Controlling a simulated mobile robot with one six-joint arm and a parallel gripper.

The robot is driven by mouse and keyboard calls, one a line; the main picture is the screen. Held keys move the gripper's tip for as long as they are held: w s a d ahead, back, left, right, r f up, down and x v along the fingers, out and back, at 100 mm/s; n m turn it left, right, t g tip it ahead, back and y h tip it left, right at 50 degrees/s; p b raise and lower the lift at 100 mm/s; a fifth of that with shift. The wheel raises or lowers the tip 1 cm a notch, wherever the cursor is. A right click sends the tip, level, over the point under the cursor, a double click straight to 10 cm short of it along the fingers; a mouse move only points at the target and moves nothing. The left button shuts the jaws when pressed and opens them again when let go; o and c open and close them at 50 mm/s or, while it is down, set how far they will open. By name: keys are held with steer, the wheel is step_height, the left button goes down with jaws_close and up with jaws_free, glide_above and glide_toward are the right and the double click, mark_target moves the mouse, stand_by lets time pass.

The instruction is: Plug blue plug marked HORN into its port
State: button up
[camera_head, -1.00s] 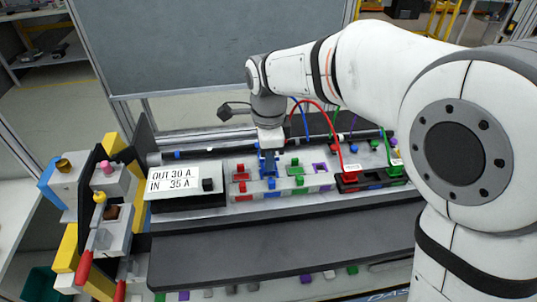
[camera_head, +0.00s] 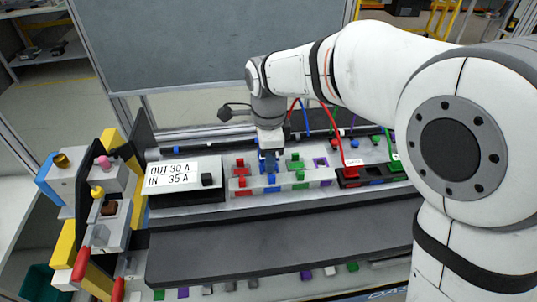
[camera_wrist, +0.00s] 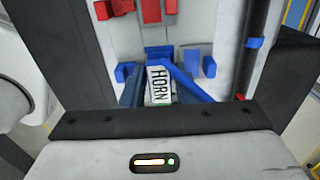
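The blue plug marked HORN shows its white label (camera_wrist: 160,84) in the wrist view, lettering running sideways. My gripper (camera_head: 268,164) points down over the middle of the dashboard module's row of ports. In the wrist view its blue fingers (camera_wrist: 162,92) stand on both sides of the plug and look shut on it. A blue block (camera_wrist: 158,51) lies just beyond the plug; I cannot tell whether they touch. In the head view, a blue part (camera_head: 272,188) is at the row's front edge below the gripper. The gripper hides the port contact.
Red (camera_head: 240,165), green (camera_head: 296,161) and purple (camera_head: 320,162) blocks flank the gripper. A black block (camera_head: 348,182) with a red plug and cable stands to the right. The display reading OUT 30 A, IN 35 A (camera_head: 172,174) is left. The dark front ledge (camera_head: 290,235) is clear.

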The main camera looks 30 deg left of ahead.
steer(key=o, duration=0.4)
steer(key=shift+c, duration=0.2)
steer(key=shift+r+b, duration=0.35)
steer(key=shift+r, duration=3.6)
steer(key=shift+c, duration=0.2)
